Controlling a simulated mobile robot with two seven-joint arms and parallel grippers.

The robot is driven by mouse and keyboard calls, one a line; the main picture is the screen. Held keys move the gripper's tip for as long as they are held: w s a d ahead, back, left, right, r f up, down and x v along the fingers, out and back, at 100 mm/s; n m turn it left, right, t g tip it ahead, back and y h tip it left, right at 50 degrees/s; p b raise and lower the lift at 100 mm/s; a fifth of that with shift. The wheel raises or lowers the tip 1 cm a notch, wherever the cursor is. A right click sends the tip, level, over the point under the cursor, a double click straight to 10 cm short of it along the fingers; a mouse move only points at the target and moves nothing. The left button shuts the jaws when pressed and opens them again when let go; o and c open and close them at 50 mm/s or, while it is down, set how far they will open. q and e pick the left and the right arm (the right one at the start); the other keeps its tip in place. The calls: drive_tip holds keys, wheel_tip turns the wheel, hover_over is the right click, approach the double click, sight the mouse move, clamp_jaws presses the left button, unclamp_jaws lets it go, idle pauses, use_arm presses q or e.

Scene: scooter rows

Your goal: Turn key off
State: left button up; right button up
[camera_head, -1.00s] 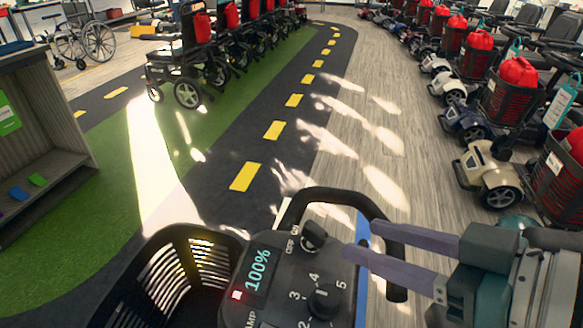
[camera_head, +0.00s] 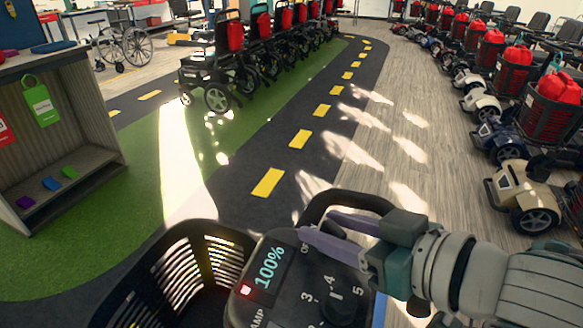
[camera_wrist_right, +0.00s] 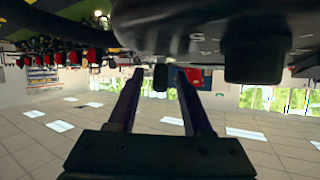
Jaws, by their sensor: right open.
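The scooter's dark control panel (camera_head: 290,285) is at the bottom centre of the head view, with a lit 100% display (camera_head: 270,268) and a speed dial (camera_head: 334,298). The key switch by the OFF label is hidden behind my right gripper (camera_head: 318,226) in the head view. My right gripper is open, its two purple fingers reaching in from the right over the top of the panel. In the right wrist view, a dark knob (camera_wrist_right: 160,77), seemingly the key, shows between the open fingertips; contact cannot be told. A larger dark knob (camera_wrist_right: 255,60) is to its right. My left gripper is not in view.
The black handlebar loop (camera_head: 350,200) rises just behind the panel, close to my right fingers. A black basket (camera_head: 170,275) is left of the panel. A shelf (camera_head: 60,130) stands at left. Parked scooters (camera_head: 530,185) line the right; wheelchairs (camera_head: 215,75) stand behind.

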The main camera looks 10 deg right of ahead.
drive_tip(key=shift+c, duration=0.2)
clamp_jaws()
idle(0.5)
